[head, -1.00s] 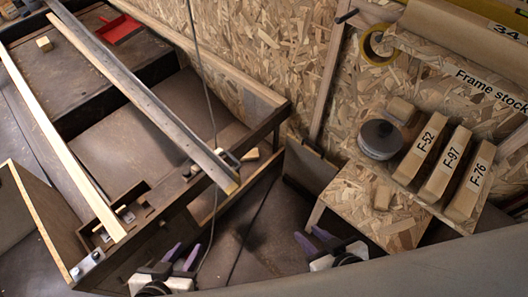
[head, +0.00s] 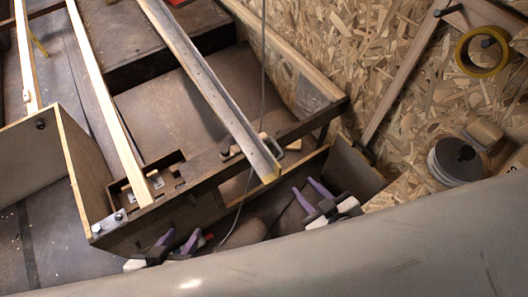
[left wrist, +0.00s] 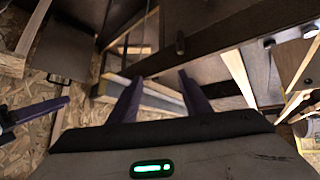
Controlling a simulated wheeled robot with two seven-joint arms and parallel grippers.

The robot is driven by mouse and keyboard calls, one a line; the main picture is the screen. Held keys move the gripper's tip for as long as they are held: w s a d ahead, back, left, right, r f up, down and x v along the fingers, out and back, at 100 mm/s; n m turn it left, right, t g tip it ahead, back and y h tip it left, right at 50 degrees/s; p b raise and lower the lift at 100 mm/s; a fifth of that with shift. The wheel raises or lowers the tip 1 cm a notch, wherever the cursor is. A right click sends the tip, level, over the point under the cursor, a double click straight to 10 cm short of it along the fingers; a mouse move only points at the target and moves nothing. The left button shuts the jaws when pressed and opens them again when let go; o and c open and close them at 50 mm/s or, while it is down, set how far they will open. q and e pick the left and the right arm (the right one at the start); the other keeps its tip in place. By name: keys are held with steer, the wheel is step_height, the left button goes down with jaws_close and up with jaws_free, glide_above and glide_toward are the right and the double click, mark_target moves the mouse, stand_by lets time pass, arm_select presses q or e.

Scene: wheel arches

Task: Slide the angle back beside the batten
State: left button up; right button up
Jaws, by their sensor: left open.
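The angle (head: 206,84) is a long grey metal bar lying across the dark bench frame. Its near end, with a yellowish tip, reaches past the front rail. The batten (head: 104,98) is a pale wooden strip left of the angle, with a clear gap between them that narrows little along their length. My left gripper (head: 178,238) is open and empty, low in front of the rail, between the near ends of both and apart from them. Its spread fingers also show in the left wrist view (left wrist: 159,90). My right gripper (head: 311,193) has its fingers apart, right of the angle's near end, touching nothing visible.
A clamp-like metal fitting (head: 272,146) sits at the angle's near end on the front rail (head: 205,168). A thin cable (head: 263,75) hangs across the frame.

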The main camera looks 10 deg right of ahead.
steer(key=w+d+f+n+t+b, duration=0.2)
steer(key=w+f+n+t+b, duration=0.15)
steer(key=w+f+b, duration=0.3)
steer(key=n+t+y+b, duration=0.3)
steer(key=n+b, duration=0.4)
steer(key=b, duration=0.1)
glide_toward(277, 145)
steer(key=shift+g, duration=0.25)
steer(key=b+x, duration=0.1)
steer(key=x, duration=0.3)
steer(key=b+x, duration=0.1)
steer(key=x, duration=0.4)
steer(key=shift+f, duration=0.25)
steer(key=shift+w+a, duration=0.15)
steer(key=shift+w, duration=0.4)
arm_select(q)
steer(key=w+d+f+m+g+h, duration=0.1)
steer(key=d+f+h, duration=0.1)
steer(key=d+f, duration=0.3)
step_height(277, 145, down, 4)
steer(key=shift+w+d+f, duration=0.15)
steer(key=shift+w, duration=0.2)
arm_select(e)
steer(key=shift+r, duration=0.1)
jaws_close()
steer(key=shift+w, duration=0.1)
